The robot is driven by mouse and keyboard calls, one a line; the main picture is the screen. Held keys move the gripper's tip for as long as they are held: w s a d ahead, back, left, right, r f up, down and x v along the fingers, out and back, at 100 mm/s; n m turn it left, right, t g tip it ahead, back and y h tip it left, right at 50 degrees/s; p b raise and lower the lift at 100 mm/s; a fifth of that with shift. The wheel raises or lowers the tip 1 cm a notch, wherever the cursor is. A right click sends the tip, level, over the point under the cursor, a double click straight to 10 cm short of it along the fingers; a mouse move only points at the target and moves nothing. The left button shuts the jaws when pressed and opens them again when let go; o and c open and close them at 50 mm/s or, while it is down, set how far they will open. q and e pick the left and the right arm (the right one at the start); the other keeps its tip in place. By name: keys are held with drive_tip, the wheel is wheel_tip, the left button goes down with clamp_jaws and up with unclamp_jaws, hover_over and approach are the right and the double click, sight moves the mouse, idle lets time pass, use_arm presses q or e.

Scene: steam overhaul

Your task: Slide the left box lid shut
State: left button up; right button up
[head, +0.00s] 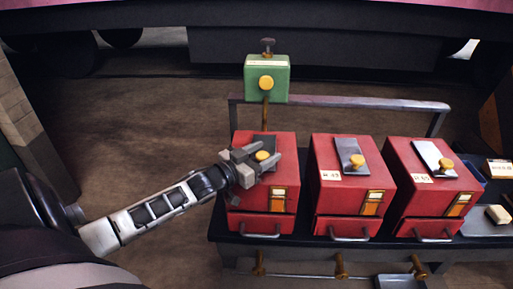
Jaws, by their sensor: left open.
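Three red boxes stand side by side on a dark bench. The left box (246,195) has a dark lid panel (266,144) on its sloped top with a yellow knob (261,156). My left gripper (268,160) is open at the knob, with its fingers on either side of it or just over it; whether they touch it I cannot tell. The gripper hides part of the left box's top and lid. My right gripper is not in view.
The middle box (325,190) and right box (408,202) have grey lids with yellow knobs. A green box (267,88) on a post stands behind the left box, by a metal rail (340,102).

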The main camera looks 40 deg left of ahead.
use_arm(q)
drive_tip(key=s+a, duration=0.2)
drive_tip(key=s, duration=1.3)
drive_tip(key=shift+s+a, duration=0.25)
drive_tip(key=shift+s, duration=0.05)
drive_tip(key=d+f+n+g+y, duration=0.1)
drive_tip(key=d+f+g+y, duration=0.25)
drive_tip(key=d+f, duration=0.25)
drive_tip(key=s+d+f+m+g+h, duration=0.1)
drive_tip(key=s+d+f+g, duration=0.2)
drive_tip(key=s+d+g, duration=1)
drive_tip(key=w+d+f+t+h, duration=0.2)
drive_tip(key=w+d+f+t, duration=0.4)
drive_tip(key=t, duration=0.3)
drive_tip(key=shift+w+d+f+m+h, duration=0.15)
drive_tip(key=shift+w+d+m+h, duration=0.1)
drive_tip(key=shift+w+m+h, duration=0.15)
drive_tip(key=shift+w, duration=0.1)
idle(0.9)
